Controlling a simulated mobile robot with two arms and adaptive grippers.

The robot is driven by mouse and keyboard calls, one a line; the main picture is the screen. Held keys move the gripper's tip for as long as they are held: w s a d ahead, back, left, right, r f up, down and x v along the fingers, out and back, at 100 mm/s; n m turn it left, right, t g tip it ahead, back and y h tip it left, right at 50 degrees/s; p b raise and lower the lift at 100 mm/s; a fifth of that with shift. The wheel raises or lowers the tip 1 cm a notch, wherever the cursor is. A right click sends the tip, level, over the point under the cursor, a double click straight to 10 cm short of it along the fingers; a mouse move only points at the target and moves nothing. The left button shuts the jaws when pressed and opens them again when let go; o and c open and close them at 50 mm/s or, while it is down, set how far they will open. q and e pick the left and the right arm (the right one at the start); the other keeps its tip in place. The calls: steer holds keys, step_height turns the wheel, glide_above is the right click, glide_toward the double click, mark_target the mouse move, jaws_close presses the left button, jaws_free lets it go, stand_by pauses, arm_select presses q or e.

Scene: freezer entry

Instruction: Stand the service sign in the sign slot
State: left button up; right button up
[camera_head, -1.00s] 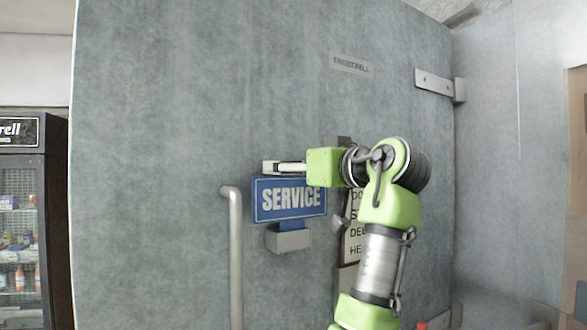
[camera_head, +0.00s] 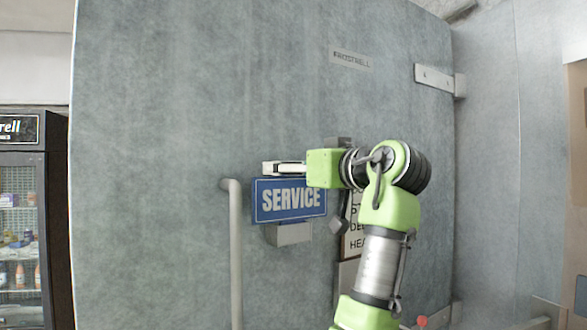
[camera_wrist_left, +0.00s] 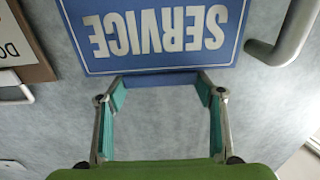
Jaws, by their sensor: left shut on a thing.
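The blue service sign (camera_head: 289,201) with white letters is upright in front of the grey door, just above a grey block, the sign slot (camera_head: 289,235). The sign's lower edge meets or overlaps the block's top in the picture. No stem shows between them, and I cannot tell how deep it sits. My left gripper (camera_head: 268,168) is at the sign's top edge. In the left wrist view the sign (camera_wrist_left: 150,35) appears upside down, and the left gripper's fingers (camera_wrist_left: 161,88) are on either side of its blue top tab, shut on it. My right gripper is not in view.
A vertical grey door handle (camera_head: 235,250) stands just left of the sign. A framed notice (camera_head: 354,228) hangs to the right, partly behind my arm. A hinge (camera_head: 438,79) is at upper right. A glass-door fridge (camera_head: 22,220) stands at far left.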

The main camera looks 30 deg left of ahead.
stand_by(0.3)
arm_select(q)
steer(key=o, duration=1.1)
steer(key=shift+d, duration=0.1)
